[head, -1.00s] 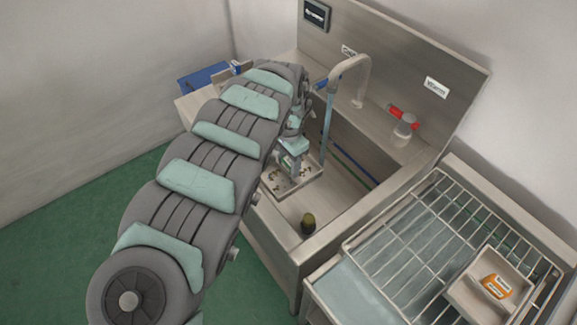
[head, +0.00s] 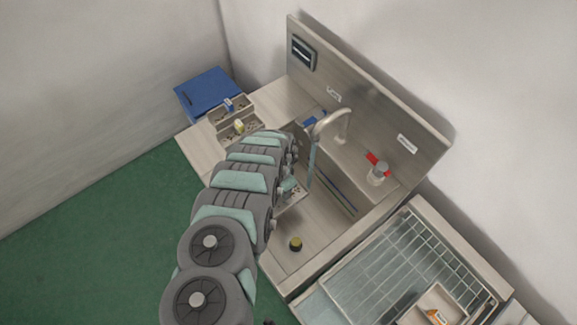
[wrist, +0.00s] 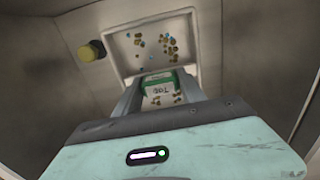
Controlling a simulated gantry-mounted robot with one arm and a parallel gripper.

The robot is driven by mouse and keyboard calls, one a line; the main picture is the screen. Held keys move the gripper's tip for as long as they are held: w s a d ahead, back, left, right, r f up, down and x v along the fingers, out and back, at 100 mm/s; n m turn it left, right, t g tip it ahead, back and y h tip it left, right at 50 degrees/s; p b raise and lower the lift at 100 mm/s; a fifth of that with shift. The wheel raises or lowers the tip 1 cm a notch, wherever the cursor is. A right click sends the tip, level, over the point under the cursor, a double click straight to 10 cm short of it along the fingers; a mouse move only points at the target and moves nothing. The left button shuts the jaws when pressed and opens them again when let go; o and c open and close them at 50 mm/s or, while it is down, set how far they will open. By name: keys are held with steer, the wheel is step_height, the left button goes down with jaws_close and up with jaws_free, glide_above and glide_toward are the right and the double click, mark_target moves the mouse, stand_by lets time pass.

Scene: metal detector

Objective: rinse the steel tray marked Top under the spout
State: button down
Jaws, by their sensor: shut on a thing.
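The steel tray (wrist: 124,67) has a green tag reading Top (wrist: 160,86) and many brown, yellow and blue specks on its floor. My gripper (wrist: 160,92) is shut on the tray at this tag. In the head view the tray (head: 294,201) is inside the sink basin, partly hidden by my arm. The spout (head: 333,119) arches over the basin, and a thin bluish stream (head: 311,166) hangs down from it beside my gripper. I cannot tell whether the stream touches the tray.
More speckled trays (head: 236,108) and a blue bin (head: 206,92) are at the left. A wire rack (head: 420,245) at the right holds a tray with an orange label (head: 437,315). Red-handled tap (head: 377,163) behind.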

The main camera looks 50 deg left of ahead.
mark_target(296, 177)
steer(key=shift+s, duration=0.25)
steer(key=shift+w+f, duration=0.35)
steer(key=shift+w, duration=0.1)
steer(key=w+b, duration=0.5)
steer(key=shift+w+d+f, duration=0.1)
steer(key=shift+w+d, duration=0.05)
steer(key=shift+d, duration=0.1)
steer(key=shift+w+d+r+b, duration=0.15)
steer(key=shift+w+r+b, duration=0.1)
steer(key=shift+w+b, duration=0.25)
steer(key=shift+w, duration=0.1)
steer(key=shift+w+a+b, duration=0.2)
steer(key=shift+a+b, duration=0.2)
steer(key=shift+b, duration=0.05)
steer(key=shift+d+r, duration=0.1)
